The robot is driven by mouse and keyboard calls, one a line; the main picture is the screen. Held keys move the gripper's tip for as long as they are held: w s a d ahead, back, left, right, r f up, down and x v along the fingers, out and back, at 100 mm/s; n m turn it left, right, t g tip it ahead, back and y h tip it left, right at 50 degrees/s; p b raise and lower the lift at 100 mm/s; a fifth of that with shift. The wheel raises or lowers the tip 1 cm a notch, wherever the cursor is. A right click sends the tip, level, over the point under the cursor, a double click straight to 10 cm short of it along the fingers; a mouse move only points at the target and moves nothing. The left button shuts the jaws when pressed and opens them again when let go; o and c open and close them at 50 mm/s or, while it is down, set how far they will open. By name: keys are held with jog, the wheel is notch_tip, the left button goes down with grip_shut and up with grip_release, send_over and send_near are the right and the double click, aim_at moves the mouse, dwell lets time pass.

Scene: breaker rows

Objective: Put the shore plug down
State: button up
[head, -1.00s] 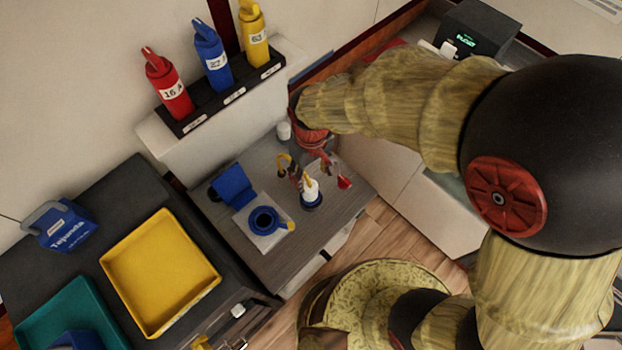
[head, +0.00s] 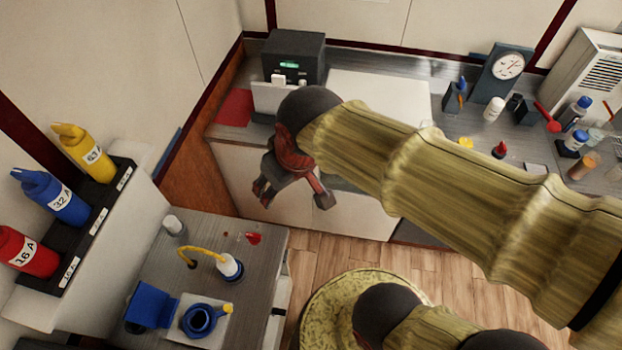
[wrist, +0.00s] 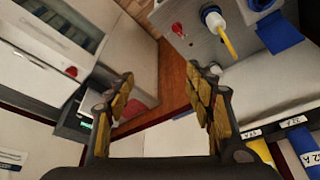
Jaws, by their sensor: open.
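The shore plug (head: 229,267), white with a blue ring and a yellow cable, stands upright on the grey cabinet top (head: 190,255) beside a blue socket (head: 199,320) with an open lid. The plug (wrist: 213,18) also shows at the top of the wrist view. My gripper (head: 292,197) is open and empty. In the head view it appears up and to the right of the plug, clear of it. In the wrist view my gripper's spread fingers (wrist: 160,85) have nothing between them.
A small red piece (head: 253,238) and a white cylinder (head: 173,226) are on the same cabinet top. Red, blue and yellow plugs stand in a black rack (head: 95,220) on the left. A counter behind holds a dark device (head: 292,58) and several bottles.

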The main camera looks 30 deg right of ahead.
jog(key=s+d+r+m+t, duration=0.1)
jog(key=s+d+r+m, duration=0.1)
jog(key=s+d+r, duration=0.1)
jog(key=shift+s+d+h, duration=0.3)
jog(key=shift+s+d, duration=0.35)
jog(key=shift+d, duration=0.1)
jog(key=shift+f, duration=0.1)
